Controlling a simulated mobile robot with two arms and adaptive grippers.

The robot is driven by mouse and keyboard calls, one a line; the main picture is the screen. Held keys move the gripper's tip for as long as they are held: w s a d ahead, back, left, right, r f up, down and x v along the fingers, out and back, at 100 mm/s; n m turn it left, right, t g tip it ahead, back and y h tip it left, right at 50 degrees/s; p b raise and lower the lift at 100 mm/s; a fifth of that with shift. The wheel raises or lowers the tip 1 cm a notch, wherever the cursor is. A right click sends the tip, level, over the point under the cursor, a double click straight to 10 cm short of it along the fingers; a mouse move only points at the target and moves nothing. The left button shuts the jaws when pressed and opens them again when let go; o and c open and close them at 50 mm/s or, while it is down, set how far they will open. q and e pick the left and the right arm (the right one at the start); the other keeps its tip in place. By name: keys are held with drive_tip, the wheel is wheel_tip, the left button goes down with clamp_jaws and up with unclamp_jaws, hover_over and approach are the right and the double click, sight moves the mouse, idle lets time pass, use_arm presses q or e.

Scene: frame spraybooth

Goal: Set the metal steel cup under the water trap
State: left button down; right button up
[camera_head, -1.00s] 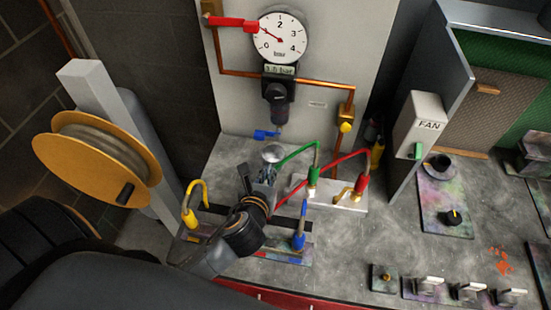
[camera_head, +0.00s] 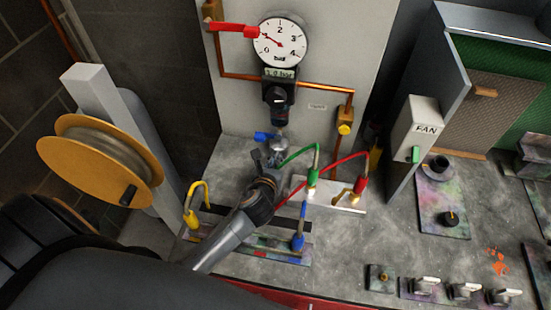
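The metal steel cup (camera_head: 279,144) is small and shiny, just beyond my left gripper's tip and directly below the water trap. The water trap (camera_head: 279,108) is the dark bowl under the pressure gauge, with a blue lever (camera_head: 264,136) at its lower end. My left gripper (camera_head: 272,157) reaches up to the cup; its fingers are small and partly hidden by its own wrist, but they appear closed at the cup. I cannot tell whether the cup rests on the bench. My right gripper is not in view.
A green hose fitting (camera_head: 313,177) and a red one (camera_head: 360,184) stand on a pale block right of my gripper. Blue (camera_head: 299,228) and yellow (camera_head: 191,217) hooked fittings stand nearer. A hose reel (camera_head: 98,162) is at left. Bench right of the block is partly clear.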

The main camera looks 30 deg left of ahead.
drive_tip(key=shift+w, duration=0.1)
use_arm(q)
drive_tip(key=c, duration=1.5)
unclamp_jaws()
drive_tip(key=shift+f, duration=0.1)
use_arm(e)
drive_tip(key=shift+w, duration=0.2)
use_arm(q)
drive_tip(key=b+v, duration=0.1)
drive_tip(key=v, duration=1.1)
drive_tip(key=shift+s, duration=0.1)
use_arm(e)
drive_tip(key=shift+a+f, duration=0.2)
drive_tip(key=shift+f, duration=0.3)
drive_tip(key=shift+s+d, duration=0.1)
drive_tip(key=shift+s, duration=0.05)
